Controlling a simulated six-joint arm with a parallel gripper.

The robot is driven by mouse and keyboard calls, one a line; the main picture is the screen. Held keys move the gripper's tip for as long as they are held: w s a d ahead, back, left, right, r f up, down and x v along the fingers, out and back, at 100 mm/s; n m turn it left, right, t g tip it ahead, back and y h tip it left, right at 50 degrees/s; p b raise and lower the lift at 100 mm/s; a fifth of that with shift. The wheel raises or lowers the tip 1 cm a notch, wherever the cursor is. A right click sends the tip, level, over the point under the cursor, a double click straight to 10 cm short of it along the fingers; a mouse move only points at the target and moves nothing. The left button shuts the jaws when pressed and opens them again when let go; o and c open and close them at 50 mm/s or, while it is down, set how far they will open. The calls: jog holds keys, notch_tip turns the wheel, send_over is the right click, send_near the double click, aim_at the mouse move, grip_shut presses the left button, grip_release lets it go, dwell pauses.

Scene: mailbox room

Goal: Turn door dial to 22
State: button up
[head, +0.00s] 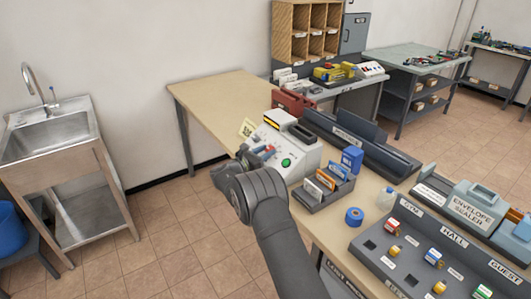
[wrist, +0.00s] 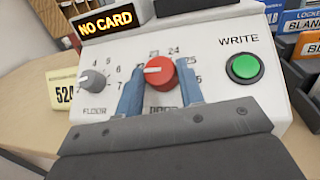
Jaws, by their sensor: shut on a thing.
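The door dial (wrist: 161,74) is a red knob on the sloped white panel of the card writer (head: 298,150). My gripper (wrist: 160,92) has its two blue fingers shut on the dial, one on each side; in the head view my gripper (head: 264,153) is at the panel's front left. The dial's white pointer line points left, toward the left finger. The numbers 24 and 25 show above and right of the dial; the numbers on the left are partly hidden or too small to read surely. The label below is mostly covered.
A grey floor dial (wrist: 93,82) sits left of the door dial, and a green WRITE button (wrist: 244,67) right. The display (wrist: 106,22) reads NO CARD. A card holder (head: 325,190) stands right of the writer. The table's left part is clear.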

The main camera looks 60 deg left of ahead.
jog(key=shift+a+m+h, duration=0.15)
jog(key=shift+m+h, duration=0.8)
jog(key=shift+a+m+h, duration=0.1)
jog(key=shift+m+h, duration=1.65)
jog(key=o, duration=1)
jog(key=shift+s+a, duration=0.1)
jog(key=shift+s, duration=0.05)
jog(key=s+a, duration=0.1)
jog(key=s, duration=1)
jog(key=shift+s+a+f, duration=0.2)
jog(key=shift+s+f, duration=0.05)
jog(key=shift+s, duration=0.1)
jog(key=shift+w, duration=0.1)
jog(key=w, duration=0.4)
jog(key=w+d, duration=0.1)
jog(key=w, duration=0.6)
jog(key=shift+w+d+r, duration=0.25)
jog(key=shift+w, duration=0.1)
